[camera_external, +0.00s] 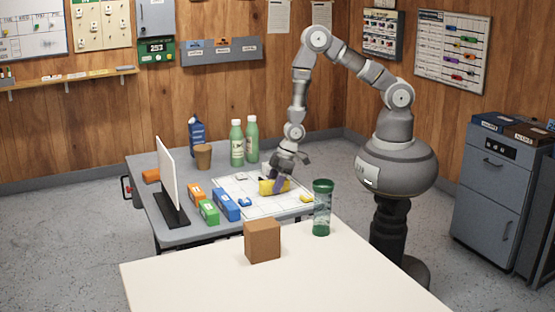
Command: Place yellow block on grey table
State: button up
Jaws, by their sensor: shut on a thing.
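The yellow block (267,188) is at the right part of the grey table (172,162), over a white gridded sheet. My gripper (280,182) is shut on the yellow block, with the arm reaching down from above. The fingers cover part of the block's right side. I cannot tell whether the block touches the sheet or is held just above it.
Blue, green and orange blocks (227,205) stand left of the sheet, beside a white upright panel (167,175). A cream table (330,275) in front holds a brown box (262,241) and a green-lidded jar (322,210).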

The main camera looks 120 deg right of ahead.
jog(key=o, duration=0.7)
jog(key=shift+f, duration=0.2)
jog(key=o, duration=0.4)
jog(key=shift+o, duration=0.2)
jog(key=shift+r, duration=0.2)
